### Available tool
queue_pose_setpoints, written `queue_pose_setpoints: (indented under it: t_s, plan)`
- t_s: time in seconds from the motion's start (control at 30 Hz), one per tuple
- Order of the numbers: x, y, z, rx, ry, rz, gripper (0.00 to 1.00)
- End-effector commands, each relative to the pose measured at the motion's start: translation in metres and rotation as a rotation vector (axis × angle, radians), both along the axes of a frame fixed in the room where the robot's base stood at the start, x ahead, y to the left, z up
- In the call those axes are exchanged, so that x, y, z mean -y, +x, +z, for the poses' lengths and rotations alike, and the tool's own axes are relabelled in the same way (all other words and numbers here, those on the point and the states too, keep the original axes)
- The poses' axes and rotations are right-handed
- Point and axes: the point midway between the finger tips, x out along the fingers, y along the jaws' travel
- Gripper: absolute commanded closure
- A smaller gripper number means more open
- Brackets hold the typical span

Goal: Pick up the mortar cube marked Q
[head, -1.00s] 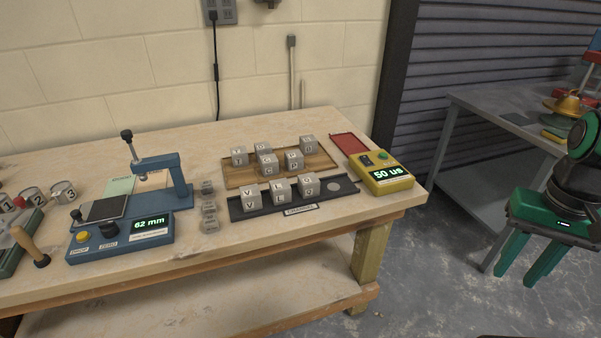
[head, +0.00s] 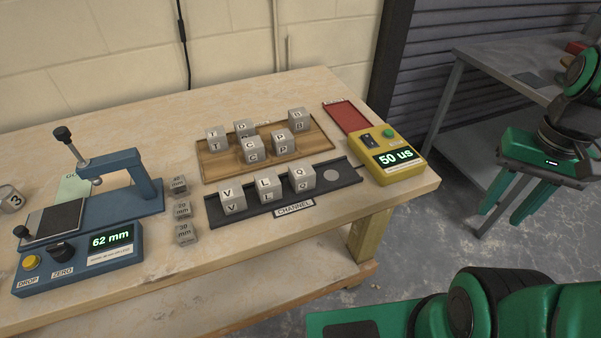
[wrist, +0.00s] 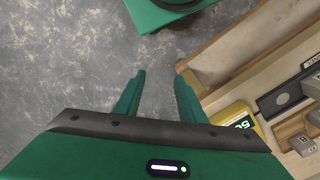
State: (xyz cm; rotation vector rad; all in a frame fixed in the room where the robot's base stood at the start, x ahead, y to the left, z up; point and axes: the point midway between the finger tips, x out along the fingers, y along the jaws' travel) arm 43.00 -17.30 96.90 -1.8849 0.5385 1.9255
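The grey mortar cube marked Q (head: 301,180) sits on the black channel tray (head: 337,179), at the right end of a row with the cubes marked L (head: 267,190) and V (head: 232,199). To its right, a pale round spot on the tray is bare. My gripper (head: 505,212) hangs at the right, beyond the bench's right edge and well apart from the Q cube. Its two green fingers are apart with nothing between them. In the wrist view my gripper (wrist: 158,82) is open above the concrete floor.
A wooden tray (head: 217,173) with several lettered cubes lies behind the channel. A yellow meter (head: 399,160) reading 50 us stands right of it, near the bench edge. A red tray (head: 347,117) lies behind. A blue 62 mm gauge (head: 107,238) and small size blocks (head: 182,209) are left.

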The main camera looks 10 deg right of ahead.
Motion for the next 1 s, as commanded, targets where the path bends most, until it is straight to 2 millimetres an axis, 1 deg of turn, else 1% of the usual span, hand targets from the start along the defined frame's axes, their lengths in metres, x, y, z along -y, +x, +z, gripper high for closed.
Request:
queue_pose_setpoints:
  t_s: [0.03, 0.07, 0.1, 0.13, 0.17, 0.27, 0.3, 0.37, 0.4, 0.47, 0.5, 0.57, 0.6, 0.7, 0.8, 0.9, 1.0]
  plan:
    - [-0.001, -0.005, 0.003, 0.006, 0.001, 0.011, 0.50]
    - [-0.002, -0.007, 0.006, 0.015, 0.001, 0.026, 0.42]
    - [-0.004, -0.003, 0.007, 0.019, 0.003, 0.061, 0.39]
    - [-0.006, 0.003, 0.009, 0.023, 0.005, 0.101, 0.39]
    - [-0.009, 0.012, 0.010, 0.027, 0.008, 0.156, 0.39]
    - [-0.030, 0.051, 0.016, 0.047, 0.029, 0.424, 0.39]
    - [-0.043, 0.071, 0.019, 0.061, 0.040, 0.566, 0.39]
    - [-0.070, 0.100, 0.023, 0.084, 0.064, 0.801, 0.39]
    - [-0.090, 0.119, 0.025, 0.104, 0.083, 0.967, 0.39]
    - [-0.124, 0.144, 0.027, 0.137, 0.115, 1.212, 0.39]
    - [-0.147, 0.158, 0.028, 0.160, 0.137, 1.371, 0.39]
    - [-0.182, 0.174, 0.029, 0.201, 0.173, 1.592, 0.39]
    - [-0.204, 0.182, 0.029, 0.230, 0.197, 1.729, 0.39]
    - [-0.252, 0.194, 0.031, 0.301, 0.250, 2.015, 0.39]
    - [-0.286, 0.198, 0.032, 0.364, 0.293, 2.213, 0.39]
    - [-0.305, 0.199, 0.032, 0.404, 0.316, 2.325, 0.39]
    - [-0.315, 0.198, 0.027, 0.423, 0.328, 2.368, 0.39]
